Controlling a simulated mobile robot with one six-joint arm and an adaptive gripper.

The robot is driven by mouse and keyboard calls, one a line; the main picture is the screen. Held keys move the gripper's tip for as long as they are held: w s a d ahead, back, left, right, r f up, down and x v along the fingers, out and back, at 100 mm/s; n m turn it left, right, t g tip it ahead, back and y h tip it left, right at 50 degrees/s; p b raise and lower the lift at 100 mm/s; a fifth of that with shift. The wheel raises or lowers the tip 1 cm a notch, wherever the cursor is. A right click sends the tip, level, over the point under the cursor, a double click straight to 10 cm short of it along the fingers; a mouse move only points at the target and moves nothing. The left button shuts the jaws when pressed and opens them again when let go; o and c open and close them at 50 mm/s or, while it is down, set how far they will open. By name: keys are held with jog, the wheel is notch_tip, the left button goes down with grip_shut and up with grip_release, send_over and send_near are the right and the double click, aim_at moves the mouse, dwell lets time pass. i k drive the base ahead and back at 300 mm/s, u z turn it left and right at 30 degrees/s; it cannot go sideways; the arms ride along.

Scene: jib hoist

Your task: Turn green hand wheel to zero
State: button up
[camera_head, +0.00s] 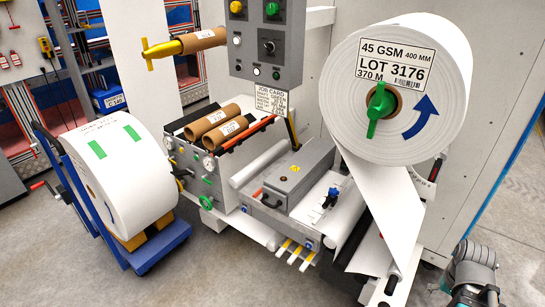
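A small green round part (206,202), which looks like the green hand wheel, sits low on the front left of the machine, under the gauges. It is small in view, so I cannot read a scale or a zero mark on it. A larger green winged knob (380,108) is on the core of the big white roll (420,60) at upper right. Part of my arm shows at the lower right corner, well to the right of the small green part. My gripper's fingers do not show.
A blue cart (150,252) with a white roll (118,175) stands at left. A grey control box (268,45) hangs above the machine. White web runs down from the big roll at right. Open floor (225,280) lies in front of the machine and cart.

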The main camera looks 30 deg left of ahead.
aim_at(207, 202)
jog(key=k, duration=0.5)
jog(key=u, duration=0.05)
jog(key=i, duration=0.5)
jog(key=u, duration=1.8)
